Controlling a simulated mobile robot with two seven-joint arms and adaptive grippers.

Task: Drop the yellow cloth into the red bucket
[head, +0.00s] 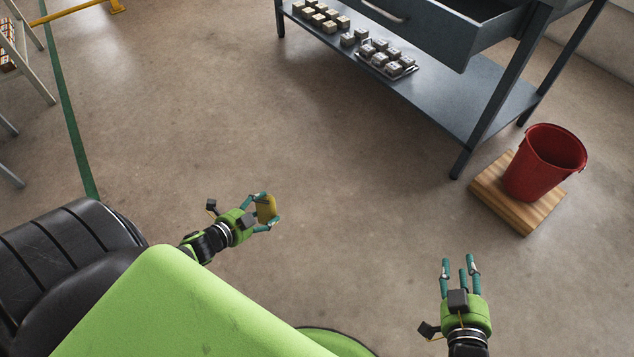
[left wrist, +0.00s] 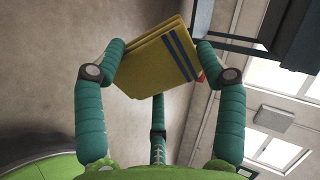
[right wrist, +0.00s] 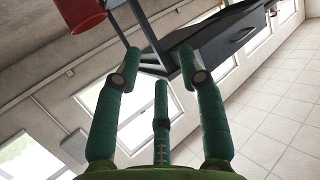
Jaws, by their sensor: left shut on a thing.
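The yellow cloth (head: 266,208) is a folded pad with blue stripes, seen close up in the left wrist view (left wrist: 155,62). My left gripper (head: 266,212) is shut on it and holds it in the air, left of the middle in the head view. The red bucket (head: 541,165) stands upright at the right in the head view, well away from the cloth. A part of it shows in the right wrist view (right wrist: 80,17). My right gripper (head: 459,266) is open and empty, below and left of the bucket in the head view.
The bucket stands on a wooden board (head: 488,192) on the floor. A dark metal workbench (head: 440,95) with an open drawer and a lower shelf of small blocks stands behind it. A ladder (head: 30,50) is at the far left. The middle floor is clear.

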